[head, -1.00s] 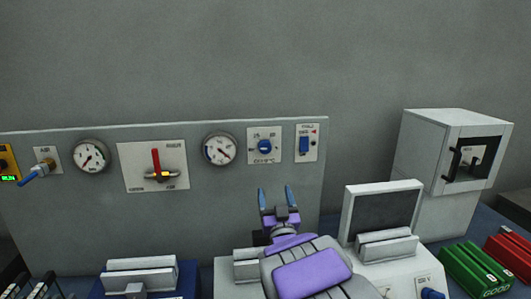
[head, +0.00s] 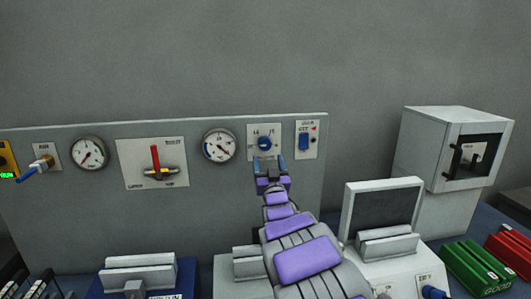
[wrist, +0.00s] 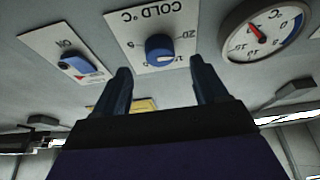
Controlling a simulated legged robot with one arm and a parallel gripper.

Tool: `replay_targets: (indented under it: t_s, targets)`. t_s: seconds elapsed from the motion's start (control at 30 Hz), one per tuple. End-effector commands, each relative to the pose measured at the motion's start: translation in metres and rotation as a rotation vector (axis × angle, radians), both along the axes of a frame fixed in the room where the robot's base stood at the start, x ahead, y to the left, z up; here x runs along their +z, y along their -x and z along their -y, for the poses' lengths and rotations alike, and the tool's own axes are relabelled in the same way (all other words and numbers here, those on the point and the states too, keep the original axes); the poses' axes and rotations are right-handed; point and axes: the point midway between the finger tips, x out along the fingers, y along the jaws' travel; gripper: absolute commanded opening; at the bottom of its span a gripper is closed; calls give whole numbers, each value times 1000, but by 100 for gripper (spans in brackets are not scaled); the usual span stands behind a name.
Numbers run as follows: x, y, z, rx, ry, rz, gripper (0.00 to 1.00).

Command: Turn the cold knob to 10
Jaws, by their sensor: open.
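The cold knob is a round blue dial (head: 265,143) on a white plate marked with numbers, on the upright grey panel. My gripper (head: 268,160) is just below the knob in the head view. In the wrist view my gripper's two dark fingers (wrist: 160,85) are spread, one on each side below the knob, apart from it. Nothing is between the fingers.
A blue switch (head: 303,142) is on the plate to the right of the knob. A round gauge (head: 220,146) is to its left. Further left are a red-handled valve (head: 156,158) and another gauge (head: 89,153). A white cabinet (head: 415,150) stands at right.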

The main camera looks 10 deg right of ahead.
Motion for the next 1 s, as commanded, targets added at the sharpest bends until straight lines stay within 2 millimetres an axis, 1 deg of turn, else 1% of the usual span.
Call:
replay_targets:
  t_s: [0.3, 0.5, 0.7, 0.97, 1.0]
  targets:
    - [13, -34, 0, 0, 0, 3, 72]
    - [19, -47, 0, 0, 1, 1, 72]
    - [24, -53, 0, 1, 1, 4, 72]
    - [24, -53, 0, 0, 1, 2, 72]
    - [23, -53, 0, 0, 1, 2, 70]
